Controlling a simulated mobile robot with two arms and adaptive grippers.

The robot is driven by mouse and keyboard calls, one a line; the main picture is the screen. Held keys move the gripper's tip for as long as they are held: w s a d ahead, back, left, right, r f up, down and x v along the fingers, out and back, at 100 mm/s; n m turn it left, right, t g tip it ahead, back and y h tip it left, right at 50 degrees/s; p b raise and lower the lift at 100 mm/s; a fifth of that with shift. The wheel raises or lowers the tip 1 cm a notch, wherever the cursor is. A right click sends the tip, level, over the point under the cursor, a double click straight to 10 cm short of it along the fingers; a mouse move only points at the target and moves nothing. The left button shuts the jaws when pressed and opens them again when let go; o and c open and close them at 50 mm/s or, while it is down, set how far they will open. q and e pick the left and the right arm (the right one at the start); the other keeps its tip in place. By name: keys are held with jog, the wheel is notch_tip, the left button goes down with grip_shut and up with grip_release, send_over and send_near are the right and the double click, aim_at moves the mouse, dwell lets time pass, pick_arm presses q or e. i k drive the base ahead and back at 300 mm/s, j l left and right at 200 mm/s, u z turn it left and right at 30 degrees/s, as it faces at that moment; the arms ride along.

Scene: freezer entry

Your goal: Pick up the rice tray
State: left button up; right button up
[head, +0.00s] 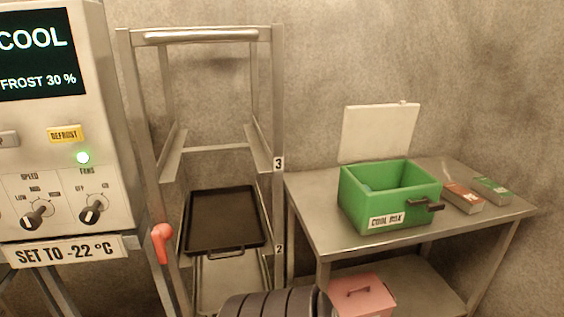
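I cannot tell for sure which thing is the rice tray. Two small packs lie side by side on the steel table, right of the green box: one with a reddish-brown label (462,197) and one with a green label (492,190). Their print is too small to read. A black tray (223,218) with a front handle rests in the metal rack, near the label 2, and looks empty. Neither of my grippers is in view.
An open green box marked COOL BOX (371,208) stands on the steel table (312,196), its pale lid (379,132) raised behind. A pink box (361,296) is lower down. The rack (278,205) has a red lever (161,244). A control panel (60,170) stands left.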

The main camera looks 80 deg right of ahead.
aim_at(498, 195)
jog(key=z, duration=2.5)
jog(key=i+l+z, duration=0.2)
jog(key=l+z, duration=0.25)
jog(key=i+l+z, duration=0.25)
jog(key=z, duration=0.25)
jog(key=i+l+z, duration=0.3)
jog(key=z, duration=0.15)
jog(key=i+l, duration=0.1)
jog(key=i, duration=0.05)
